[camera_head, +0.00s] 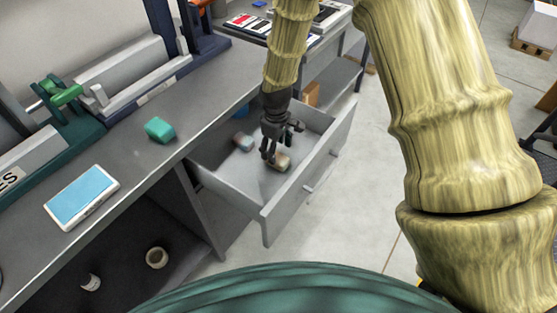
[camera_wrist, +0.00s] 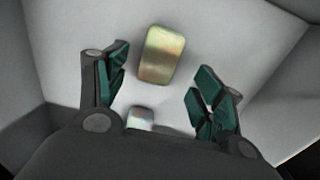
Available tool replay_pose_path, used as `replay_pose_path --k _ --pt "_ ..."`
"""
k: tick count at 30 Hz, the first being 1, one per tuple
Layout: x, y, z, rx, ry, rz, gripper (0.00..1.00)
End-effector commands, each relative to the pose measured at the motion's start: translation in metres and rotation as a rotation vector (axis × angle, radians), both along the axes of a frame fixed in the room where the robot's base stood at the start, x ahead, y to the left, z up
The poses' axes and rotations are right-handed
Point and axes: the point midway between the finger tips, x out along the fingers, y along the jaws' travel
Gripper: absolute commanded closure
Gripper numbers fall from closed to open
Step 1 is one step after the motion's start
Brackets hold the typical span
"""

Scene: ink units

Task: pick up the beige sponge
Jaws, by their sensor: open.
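The beige sponge (camera_head: 282,162) lies on the floor of the open drawer (camera_head: 224,185). In the wrist view the sponge (camera_wrist: 162,55) shows yellowish-beige with reddish patches, ahead of the fingertips and roughly centred between them. My gripper (camera_head: 270,155) hangs down into the drawer just beside the sponge in the head view. The gap in height between fingertips and sponge is hard to tell.
A second small block, bluish and pinkish (camera_head: 243,141), lies in the drawer; it also shows near the palm in the wrist view (camera_wrist: 140,118). Drawer walls surround both. On the grey counter (camera_head: 130,185) are a green block (camera_head: 159,130) and a blue-topped pad (camera_head: 82,197).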

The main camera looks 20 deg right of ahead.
Motion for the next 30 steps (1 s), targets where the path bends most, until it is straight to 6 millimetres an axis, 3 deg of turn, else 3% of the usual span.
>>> replay_pose_path --k 15,26,30 --pt "-0.003 -0.004 -0.046 0.0 0.001 0.002 0.32" --pt "-0.003 -0.004 -0.052 -0.001 0.001 0.002 0.32" --pt "-0.003 -0.004 -0.052 0.0 0.0 0.001 0.56"
